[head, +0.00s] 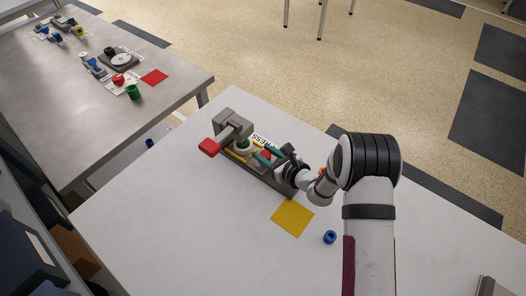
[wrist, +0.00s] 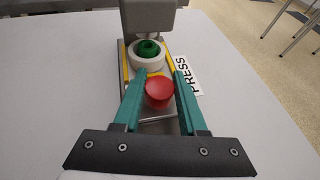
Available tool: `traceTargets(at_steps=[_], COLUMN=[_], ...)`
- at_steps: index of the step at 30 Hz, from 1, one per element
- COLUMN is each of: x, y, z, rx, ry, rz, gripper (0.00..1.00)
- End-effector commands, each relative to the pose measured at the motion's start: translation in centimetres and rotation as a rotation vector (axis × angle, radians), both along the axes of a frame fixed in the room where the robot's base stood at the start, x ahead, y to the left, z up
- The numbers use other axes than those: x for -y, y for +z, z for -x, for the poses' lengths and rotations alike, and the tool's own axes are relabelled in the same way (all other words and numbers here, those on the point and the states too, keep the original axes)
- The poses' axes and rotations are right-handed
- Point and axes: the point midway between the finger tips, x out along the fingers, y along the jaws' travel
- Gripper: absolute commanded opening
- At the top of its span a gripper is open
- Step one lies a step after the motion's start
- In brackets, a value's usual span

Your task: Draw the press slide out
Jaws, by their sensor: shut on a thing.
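The press (head: 233,125) stands on a dark base on the white table, with a red-ended lever (head: 209,147) at its left. Its slide, with yellow edges (wrist: 126,66), runs from under the grey press head (wrist: 148,15) toward me. A white ring (wrist: 146,58) with a green piece (wrist: 149,48) inside sits on the slide, just in front of the head. The slide's round red knob (wrist: 159,92) is between the teal fingers of my gripper (wrist: 160,78). My gripper (head: 264,153) is shut on this knob.
A "PRESS" label (wrist: 186,76) lies beside the press. A yellow square (head: 292,218) and a blue ring (head: 330,237) are on the table nearer me. The table's left front is clear. Another table (head: 60,105) with several parts stands at the left.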

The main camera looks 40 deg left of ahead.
Motion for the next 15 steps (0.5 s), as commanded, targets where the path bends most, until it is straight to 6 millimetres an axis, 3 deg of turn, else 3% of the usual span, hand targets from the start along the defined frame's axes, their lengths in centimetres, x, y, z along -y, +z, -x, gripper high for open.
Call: traceTargets(at_steps=[9,15], x=[7.5,9.7], y=[0.0,0.0], z=[-0.1,0.0], rx=[-0.001,0.0], ry=[-0.005,-0.002], rz=[0.001,0.0], gripper=[0.0,0.0])
